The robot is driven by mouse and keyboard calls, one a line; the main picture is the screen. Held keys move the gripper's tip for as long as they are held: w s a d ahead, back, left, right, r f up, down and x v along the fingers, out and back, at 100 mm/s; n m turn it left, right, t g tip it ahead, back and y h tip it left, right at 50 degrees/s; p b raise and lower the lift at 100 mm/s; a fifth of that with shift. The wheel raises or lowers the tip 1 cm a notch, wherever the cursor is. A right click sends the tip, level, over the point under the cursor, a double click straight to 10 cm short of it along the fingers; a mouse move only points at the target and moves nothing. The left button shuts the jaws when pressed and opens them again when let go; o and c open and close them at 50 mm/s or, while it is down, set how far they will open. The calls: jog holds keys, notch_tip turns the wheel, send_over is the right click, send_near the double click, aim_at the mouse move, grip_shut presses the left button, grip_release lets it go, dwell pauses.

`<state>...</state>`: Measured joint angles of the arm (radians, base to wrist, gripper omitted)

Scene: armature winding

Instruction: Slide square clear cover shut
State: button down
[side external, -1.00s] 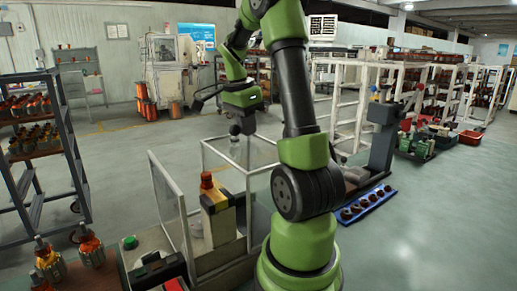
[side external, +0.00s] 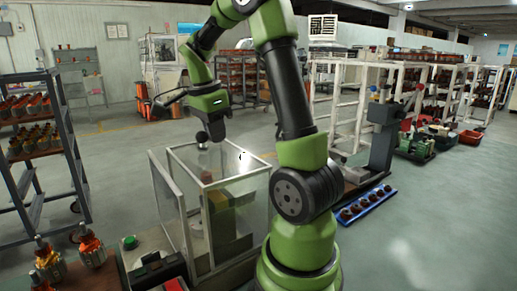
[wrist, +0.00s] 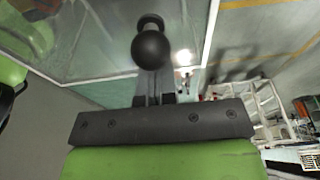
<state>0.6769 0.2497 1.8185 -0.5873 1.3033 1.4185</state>
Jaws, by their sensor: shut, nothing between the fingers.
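The square clear cover (side external: 245,158) is a see-through box with pale frame edges. It stands over the winding machine (side external: 222,215), whose yellow and red parts show dimly through its panes. A round black knob (side external: 202,137) is at the cover's far top edge. My gripper (side external: 206,129) is shut and points down at the knob, with nothing between its fingers. In the wrist view the knob (wrist: 150,48) is just beyond my fingertips (wrist: 154,92), with the cover's pane (wrist: 95,40) behind it. I cannot tell whether the fingers touch the knob.
A clear framed panel (side external: 170,205) stands upright to the cover's left. A control box with a green button (side external: 129,242) and orange-topped armatures (side external: 90,245) are at front left.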

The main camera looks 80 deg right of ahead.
jog(key=shift+w+a, duration=1)
jog(key=shift+w, duration=0.05)
jog(key=shift+s+d+r, duration=0.1)
jog(key=shift+r, duration=0.8)
jog(key=shift+s+d+r, duration=0.1)
jog(key=shift+r, duration=0.75)
jog(key=r, duration=0.4)
jog(key=shift+s+d, duration=0.4)
jog(key=s+a+f+n+t+y, duration=0.1)
jog(key=s+a+n+t, duration=0.2)
jog(key=a+n, duration=0.7)
jog(key=s+a+f+n+t+y, duration=0.1)
jog(key=a+n+t, duration=0.4)
jog(key=a+n, duration=0.6)
jog(key=shift+s+a+n+t+y, duration=0.3)
jog(key=shift+s+n+t+y, duration=0.1)
jog(key=shift+s+n+y, duration=0.45)
